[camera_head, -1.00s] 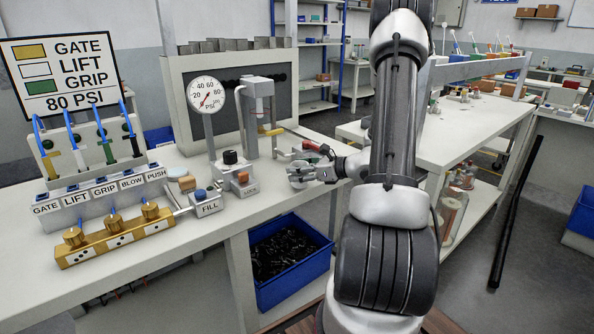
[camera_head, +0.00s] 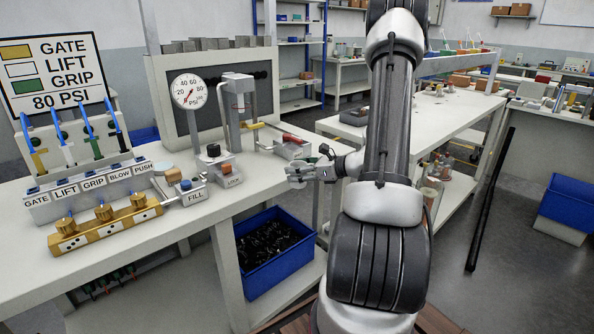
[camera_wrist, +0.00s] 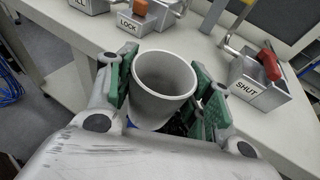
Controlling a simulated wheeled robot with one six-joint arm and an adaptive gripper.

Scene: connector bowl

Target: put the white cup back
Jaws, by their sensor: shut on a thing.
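The white cup (camera_wrist: 162,108) is in the wrist view, between the green pads of my gripper (camera_wrist: 166,98). My gripper is shut on it, with one pad on each side. The cup's mouth faces up toward the wrist camera and its inside looks empty. In the head view my gripper (camera_head: 308,172) is near the front edge of the workbench (camera_head: 262,188), right of the LOCK box (camera_head: 226,174). The cup is too small to make out clearly there.
The SHUT box (camera_wrist: 256,85) with a red handle, the LOCK box and a pressure gauge (camera_head: 188,91) stand on the bench. A blue bin (camera_head: 275,262) of dark parts is below. A second table (camera_head: 440,118) stands right, with floor between.

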